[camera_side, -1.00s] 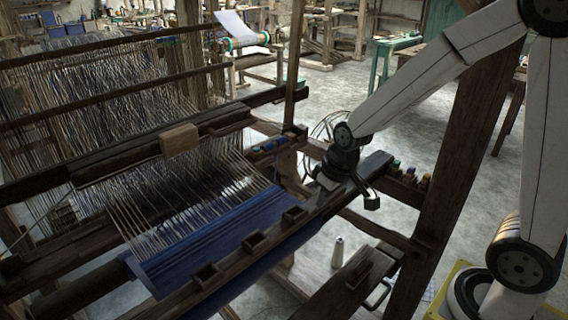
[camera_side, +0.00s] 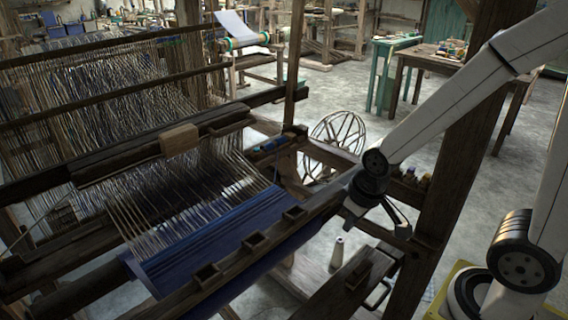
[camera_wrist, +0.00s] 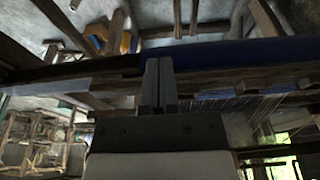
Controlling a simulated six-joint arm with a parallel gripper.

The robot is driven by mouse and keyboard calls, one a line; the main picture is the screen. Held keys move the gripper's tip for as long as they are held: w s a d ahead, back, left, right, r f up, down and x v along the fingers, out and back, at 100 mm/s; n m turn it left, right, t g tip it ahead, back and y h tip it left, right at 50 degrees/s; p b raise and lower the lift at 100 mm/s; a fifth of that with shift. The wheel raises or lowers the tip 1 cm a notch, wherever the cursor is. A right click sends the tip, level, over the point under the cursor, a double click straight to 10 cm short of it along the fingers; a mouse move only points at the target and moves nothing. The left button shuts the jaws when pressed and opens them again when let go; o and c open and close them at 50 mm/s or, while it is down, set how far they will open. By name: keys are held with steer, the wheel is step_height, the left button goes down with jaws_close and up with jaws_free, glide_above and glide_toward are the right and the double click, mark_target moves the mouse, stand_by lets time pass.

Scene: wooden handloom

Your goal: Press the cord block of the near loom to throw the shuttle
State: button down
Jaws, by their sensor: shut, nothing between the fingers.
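The near loom carries a blue cloth (camera_side: 215,235) and pale warp threads in the side view. A light brown wooden block (camera_side: 179,139), which looks like the cord block, sits at the loom's upper crossbeam (camera_side: 120,168). My gripper (camera_side: 352,210) is by the right end of the loom's front beam, well to the right of the block and apart from it. Its fingers are small and partly unclear there. In the wrist view my gripper (camera_wrist: 160,75) is shut and empty, with dark beams and a strip of blue cloth (camera_wrist: 265,50) beyond it. I cannot make out the block or shuttle in the wrist view.
A thick wooden post (camera_side: 450,150) stands close beside my arm.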

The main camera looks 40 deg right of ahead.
steer(key=shift+w, duration=0.1)
steer(key=w+a+r+t, duration=0.2)
steer(key=w+a+r, duration=0.3)
steer(key=w, duration=0.7)
steer(key=w+a+r+t, duration=0.2)
steer(key=w+a+r, duration=0.3)
steer(key=w+r, duration=0.5)
steer(key=w+a+r+t, duration=0.1)
steer(key=w+a+r, duration=0.4)
steer(key=w, duration=0.9)
step_height(320, 180, up, 3)
steer(key=shift+w+r+t, duration=0.2)
steer(key=shift+w+t, duration=0.2)
steer(key=shift+f, duration=0.1)
